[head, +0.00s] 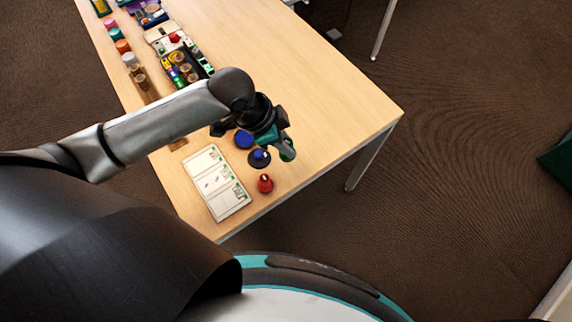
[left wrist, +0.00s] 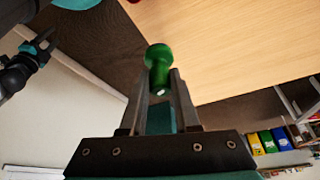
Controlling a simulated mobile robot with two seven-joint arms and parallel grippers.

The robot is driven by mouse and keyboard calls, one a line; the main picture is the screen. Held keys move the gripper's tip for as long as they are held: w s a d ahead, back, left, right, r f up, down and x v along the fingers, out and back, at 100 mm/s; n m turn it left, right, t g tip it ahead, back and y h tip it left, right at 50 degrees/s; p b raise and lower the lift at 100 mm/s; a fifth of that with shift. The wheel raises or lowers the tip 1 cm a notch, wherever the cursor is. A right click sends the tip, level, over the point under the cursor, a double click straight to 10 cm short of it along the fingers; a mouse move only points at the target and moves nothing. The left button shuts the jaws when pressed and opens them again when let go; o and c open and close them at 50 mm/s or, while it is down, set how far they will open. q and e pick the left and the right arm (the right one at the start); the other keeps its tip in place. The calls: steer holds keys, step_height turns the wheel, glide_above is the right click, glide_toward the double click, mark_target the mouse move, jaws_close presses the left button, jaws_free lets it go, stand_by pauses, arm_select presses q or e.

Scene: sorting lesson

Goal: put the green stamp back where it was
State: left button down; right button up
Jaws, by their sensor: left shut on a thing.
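My left gripper (head: 284,146) is shut on the green stamp (head: 289,155), above the near right part of the wooden table. In the left wrist view the green stamp (left wrist: 158,64) shows its round knob and stem between the two fingers (left wrist: 160,88). In the head view the fingers hide part of it. A blue stamp (head: 260,157) on a dark round base and a red stamp (head: 265,184) stand on the table close by.
A white printed sheet or board (head: 215,184) lies left of the stamps. A blue round thing (head: 244,139) lies just behind the blue stamp. Trays, small toys and several coloured pots (head: 122,46) fill the table's far left. The table's right side (head: 340,110) is bare.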

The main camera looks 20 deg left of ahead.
arm_select(q)
step_height(320, 180, down, 10)
steer(key=b, duration=0.2)
steer(key=shift+f+b, duration=0.2)
steer(key=shift+b, duration=0.1)
steer(key=shift+f, duration=0.15)
steer(key=c, duration=0.6)
jaws_free()
steer(key=shift+c, duration=0.2)
steer(key=shift+r, duration=0.2)
steer(key=p+v, duration=0.3)
steer(key=v, duration=0.9)
